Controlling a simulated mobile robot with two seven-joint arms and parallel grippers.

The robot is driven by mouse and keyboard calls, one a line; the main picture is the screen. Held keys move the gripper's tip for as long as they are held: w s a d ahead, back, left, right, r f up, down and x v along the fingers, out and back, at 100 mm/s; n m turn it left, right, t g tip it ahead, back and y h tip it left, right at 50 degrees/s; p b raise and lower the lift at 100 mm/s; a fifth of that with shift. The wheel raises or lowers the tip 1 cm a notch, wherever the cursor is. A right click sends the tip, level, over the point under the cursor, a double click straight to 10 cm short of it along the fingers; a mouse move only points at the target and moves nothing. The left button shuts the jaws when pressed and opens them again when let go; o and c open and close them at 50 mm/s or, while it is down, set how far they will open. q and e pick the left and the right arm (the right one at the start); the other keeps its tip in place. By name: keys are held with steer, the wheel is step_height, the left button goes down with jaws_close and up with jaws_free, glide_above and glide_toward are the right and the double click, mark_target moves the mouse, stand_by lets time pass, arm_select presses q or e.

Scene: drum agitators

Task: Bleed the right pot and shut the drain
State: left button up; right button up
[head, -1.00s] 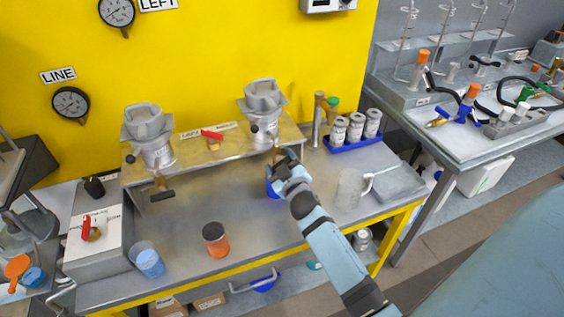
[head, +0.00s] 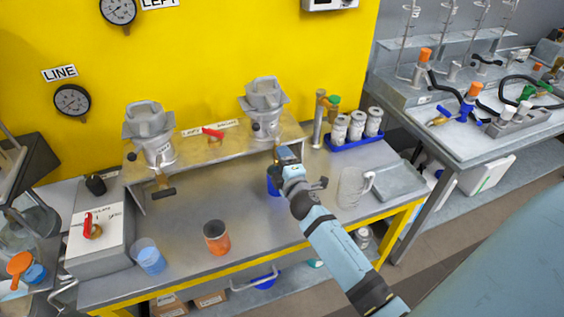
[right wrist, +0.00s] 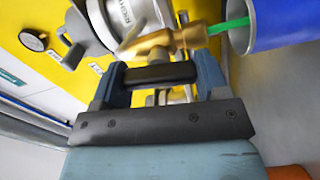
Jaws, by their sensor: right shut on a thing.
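The right pot (head: 264,105) stands on the raised shelf, and its label shows in the right wrist view (right wrist: 122,18). Its brass drain valve (right wrist: 170,40) has a black handle (right wrist: 160,74). My right gripper (head: 283,160) is shut on that handle; in the wrist view (right wrist: 158,80) the bar lies between the fingers. A green stream (right wrist: 231,25) runs from the brass spout into a blue cup (right wrist: 285,25). In the head view this cup (head: 273,187) stands under the drain, partly hidden by my gripper. My left gripper is out of view.
The left pot (head: 150,135) has its own drain handle (head: 163,192). A red-handled valve (head: 212,134) sits between the pots. An orange-filled cup (head: 217,238), a bluish cup (head: 149,257) and a clear jug (head: 352,188) stand on the bench. A blue tray (head: 357,141) holds several jars.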

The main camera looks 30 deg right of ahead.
steer(key=shift+r+n, duration=0.1)
steer(key=shift+n, duration=0.6)
steer(key=shift+d+n, duration=0.1)
steer(key=shift+n, duration=0.2)
steer(key=o, duration=0.9)
steer(key=shift+w, duration=0.1)
steer(key=shift+o, duration=0.2)
steer(key=b+v, duration=0.2)
steer(key=v, duration=1.2)
